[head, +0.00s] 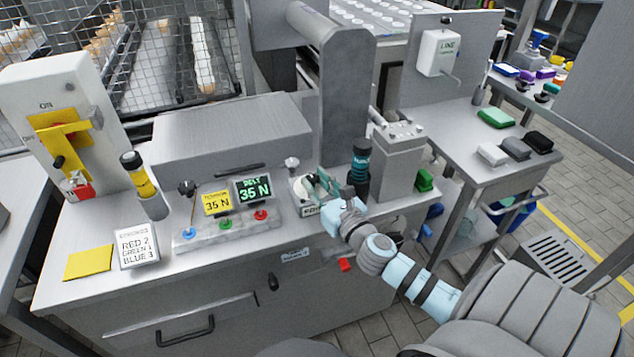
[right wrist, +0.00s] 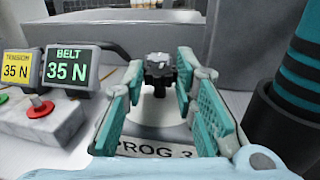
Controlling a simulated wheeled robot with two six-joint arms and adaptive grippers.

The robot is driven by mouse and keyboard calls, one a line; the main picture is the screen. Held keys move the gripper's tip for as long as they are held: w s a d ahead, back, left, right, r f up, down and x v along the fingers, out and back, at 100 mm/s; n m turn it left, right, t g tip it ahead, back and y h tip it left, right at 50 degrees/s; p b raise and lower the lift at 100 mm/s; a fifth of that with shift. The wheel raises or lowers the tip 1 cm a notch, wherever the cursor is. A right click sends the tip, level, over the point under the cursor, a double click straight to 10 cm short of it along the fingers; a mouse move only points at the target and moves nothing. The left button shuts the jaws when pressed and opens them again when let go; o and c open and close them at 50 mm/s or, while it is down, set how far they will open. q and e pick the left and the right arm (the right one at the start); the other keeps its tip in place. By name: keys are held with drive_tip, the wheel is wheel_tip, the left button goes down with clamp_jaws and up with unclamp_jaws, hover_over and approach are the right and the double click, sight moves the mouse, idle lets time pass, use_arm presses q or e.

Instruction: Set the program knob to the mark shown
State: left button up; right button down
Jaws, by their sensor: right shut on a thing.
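My right gripper (head: 322,186) reaches in from the lower right to the program unit at the right part of the bench. In the right wrist view its teal fingers (right wrist: 157,80) stand on both sides of a dark lobed knob (right wrist: 158,70) and are shut on it. A plate reading PROG 3 (right wrist: 155,149) lies below the fingers, partly covered by the gripper. The pale program unit (head: 301,188) shows in the head view, but the fingers hide much of it. I cannot read the knob's pointer or its marks. My left gripper is not in view.
Left of the gripper are a yellow TENSION display (head: 216,202) and a dark BELT display (head: 254,189), both 35 N, with coloured buttons. A dark teal-banded cylinder (head: 358,170) stands close on the right.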

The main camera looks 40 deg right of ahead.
drive_tip(key=shift+w+a+r+m+g+h+p, duration=0.1)
drive_tip(key=shift+a+m+g+h+p, duration=0.1)
drive_tip(key=shift+m+h+p, duration=0.35)
drive_tip(key=shift+a+m+g+h+p, duration=0.1)
drive_tip(key=shift+m+g+h+p, duration=0.15)
drive_tip(key=shift+m+h, duration=0.5)
drive_tip(key=m+g+h, duration=0.1)
drive_tip(key=h, duration=0.1)
drive_tip(key=m+h, duration=0.1)
drive_tip(key=h, duration=0.1)
drive_tip(key=shift+w+a+g, duration=0.1)
drive_tip(key=shift+a+g, duration=0.1)
drive_tip(key=shift+g, duration=0.15)
drive_tip(key=m+g+h, duration=0.2)
drive_tip(key=h, duration=0.1)
drive_tip(key=m+g+h+b, duration=0.1)
drive_tip(key=shift+w+a+m+g, duration=0.25)
drive_tip(key=shift+m+g, duration=0.05)
drive_tip(key=shift+w+a+m+g+h+b, duration=0.15)
drive_tip(key=shift+m+g+h+b, duration=0.3)
drive_tip(key=shift+m+g+h, duration=0.5)
drive_tip(key=shift+w+m+g+h+b, duration=0.1)
drive_tip(key=shift+m+g+h+b, duration=0.45)
drive_tip(key=shift+g, duration=0.6)
drive_tip(key=shift+m+g, duration=0.4)
drive_tip(key=shift+g, duration=0.1)
drive_tip(key=c, duration=1.3)
unclamp_jaws()
wheel_tip(320, 180, up, 10)
